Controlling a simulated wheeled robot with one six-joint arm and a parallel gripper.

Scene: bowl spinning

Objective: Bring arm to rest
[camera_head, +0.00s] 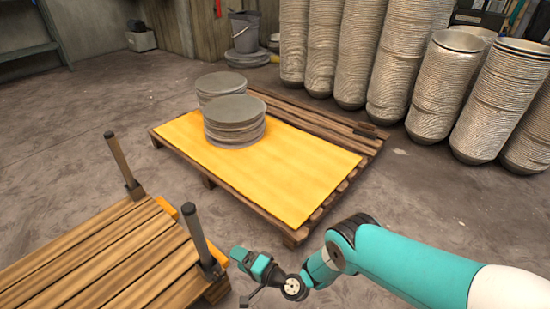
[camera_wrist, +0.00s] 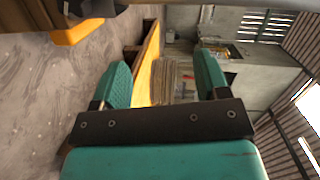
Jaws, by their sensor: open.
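My teal arm (camera_head: 410,262) reaches in from the lower right in the head view, bent low between the two pallets, with its wrist end near the bottom middle. My gripper (camera_wrist: 163,82) is open and empty in the wrist view, with its two teal fingers wide apart. Two stacks of grey discs, a near one (camera_head: 234,122) and a far one (camera_head: 220,84), stand on a yellow sheet (camera_head: 285,170) on a wooden pallet. In the wrist view a stack (camera_wrist: 172,80) shows in the distance between the fingers, touching neither.
A wooden slatted platform (camera_head: 110,265) with upright posts (camera_head: 197,236) stands at lower left, close to my wrist. Tall bowl stacks (camera_head: 440,85) line the back right. A bucket (camera_head: 245,32) stands at the back. The floor (camera_head: 80,120) at left is clear.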

